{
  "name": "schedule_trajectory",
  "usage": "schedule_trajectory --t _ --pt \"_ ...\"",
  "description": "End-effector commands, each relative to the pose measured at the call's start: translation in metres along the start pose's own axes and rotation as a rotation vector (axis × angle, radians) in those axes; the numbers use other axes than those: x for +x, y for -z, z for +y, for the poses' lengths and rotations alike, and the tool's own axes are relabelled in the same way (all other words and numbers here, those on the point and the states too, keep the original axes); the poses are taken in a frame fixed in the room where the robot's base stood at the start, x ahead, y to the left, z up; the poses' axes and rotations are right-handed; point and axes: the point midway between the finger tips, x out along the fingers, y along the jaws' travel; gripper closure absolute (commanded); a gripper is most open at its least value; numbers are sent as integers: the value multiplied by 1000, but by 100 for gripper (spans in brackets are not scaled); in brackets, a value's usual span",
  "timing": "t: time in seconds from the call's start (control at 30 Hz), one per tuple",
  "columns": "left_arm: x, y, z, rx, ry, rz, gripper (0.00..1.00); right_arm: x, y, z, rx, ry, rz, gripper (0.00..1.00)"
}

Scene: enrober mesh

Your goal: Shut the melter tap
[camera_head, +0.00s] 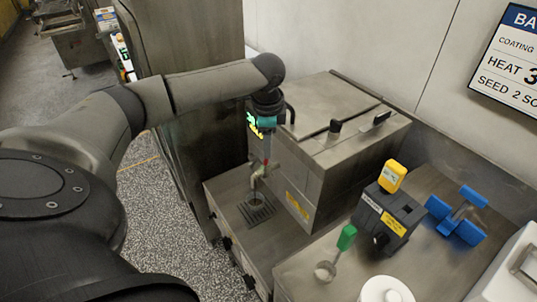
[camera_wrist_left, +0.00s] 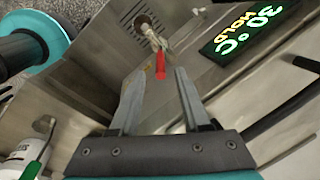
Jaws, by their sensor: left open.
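The melter (camera_head: 315,155) is a steel box with a lid, in the middle of the head view. Its tap (camera_head: 258,176) is on the left side, above a drain grate (camera_head: 257,208). In the left wrist view the tap (camera_wrist_left: 150,34) has a red lever (camera_wrist_left: 160,64) pointing toward the gripper. My left gripper (camera_wrist_left: 160,76) is open, with the lever's end between its fingertips; I cannot tell if either finger touches it. In the head view the left gripper (camera_head: 266,138) is above the tap, its fingers small and hard to see. My right gripper is not in view.
On the counter are a green-handled ladle (camera_head: 346,238), a black device with a yellow top (camera_head: 388,216), a blue-armed object (camera_head: 457,214) and a white lidded pot (camera_head: 386,291). A tall steel cabinet (camera_head: 190,50) stands at left.

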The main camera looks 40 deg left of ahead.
Motion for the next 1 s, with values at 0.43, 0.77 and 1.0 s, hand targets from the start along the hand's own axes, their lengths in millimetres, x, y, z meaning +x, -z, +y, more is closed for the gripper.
schedule_trajectory --t 0.43,0.77,1.0 --pt "61 0 0 2 0 0 53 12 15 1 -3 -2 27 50" --pt "62 0 0 2 1 0 57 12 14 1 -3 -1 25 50" --pt "62 0 0 2 1 0 84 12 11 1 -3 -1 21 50"
